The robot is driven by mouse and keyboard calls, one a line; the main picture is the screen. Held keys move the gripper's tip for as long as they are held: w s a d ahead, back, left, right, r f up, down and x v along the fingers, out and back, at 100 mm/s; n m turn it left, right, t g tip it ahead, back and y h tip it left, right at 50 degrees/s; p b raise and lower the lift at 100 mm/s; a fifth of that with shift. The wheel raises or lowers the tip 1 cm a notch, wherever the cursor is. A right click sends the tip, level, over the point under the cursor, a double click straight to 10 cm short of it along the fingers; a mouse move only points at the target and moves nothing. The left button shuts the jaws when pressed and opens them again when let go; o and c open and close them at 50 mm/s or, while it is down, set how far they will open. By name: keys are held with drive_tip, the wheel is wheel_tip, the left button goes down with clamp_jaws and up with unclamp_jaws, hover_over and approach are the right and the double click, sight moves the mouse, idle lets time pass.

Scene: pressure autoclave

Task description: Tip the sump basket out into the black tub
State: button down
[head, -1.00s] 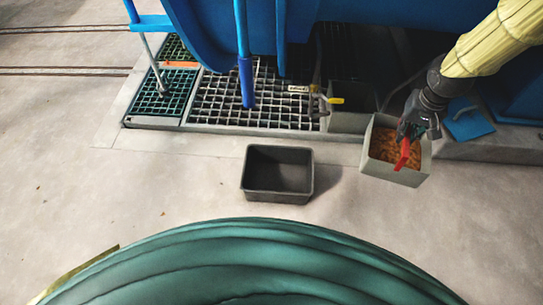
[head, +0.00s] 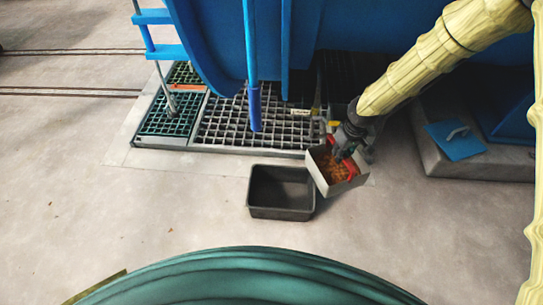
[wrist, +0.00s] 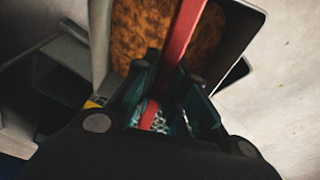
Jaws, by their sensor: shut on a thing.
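The sump basket (head: 347,186) is a pale grey box with a red handle (head: 350,170) and orange-brown matter inside. My gripper (head: 342,155) is shut on the red handle and holds the basket tilted, with its lower left corner at the right rim of the black tub. The black tub (head: 281,212) stands empty on the floor. In the wrist view the red handle (wrist: 183,35) runs between the fingers of my gripper (wrist: 165,105), and the orange-brown matter (wrist: 140,30) lies beyond. I cannot tell whether basket and tub touch.
A blue vessel stands over floor gratings (head: 225,123) behind the tub. A blue lid (head: 455,140) lies on the concrete plinth at the right. A yellow-handled valve (head: 333,124) is close behind my gripper. The floor left of the tub is clear.

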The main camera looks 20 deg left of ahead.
sight(308, 153)
drive_tip(key=a+f+n, duration=0.1)
drive_tip(key=a, duration=0.2)
drive_tip(key=a+f+n+p, duration=0.1)
drive_tip(key=a+f, duration=0.1)
drive_tip(key=a, duration=0.2)
drive_tip(key=a+f+n+p, duration=0.1)
drive_tip(key=a+f, duration=0.1)
drive_tip(key=a, duration=0.2)
drive_tip(key=shift+s+f, duration=0.1)
drive_tip(key=shift+f, duration=0.1)
drive_tip(key=s+a+f+n+y, duration=0.1)
drive_tip(key=a+f+n, duration=0.1)
drive_tip(key=a, duration=0.3)
drive_tip(key=s+a+f+n+y, duration=0.1)
drive_tip(key=s+a+f+y, duration=0.1)
drive_tip(key=a, duration=0.4)
drive_tip(key=shift+s+a+f+n+y+p, duration=0.15)
drive_tip(key=shift+f+n+y+p, duration=0.2)
drive_tip(key=shift+f, duration=0.5)
drive_tip(key=shift+d+f+y+b, duration=0.25)
drive_tip(key=shift+f+y+b, duration=0.2)
drive_tip(key=shift+b, duration=1.45)
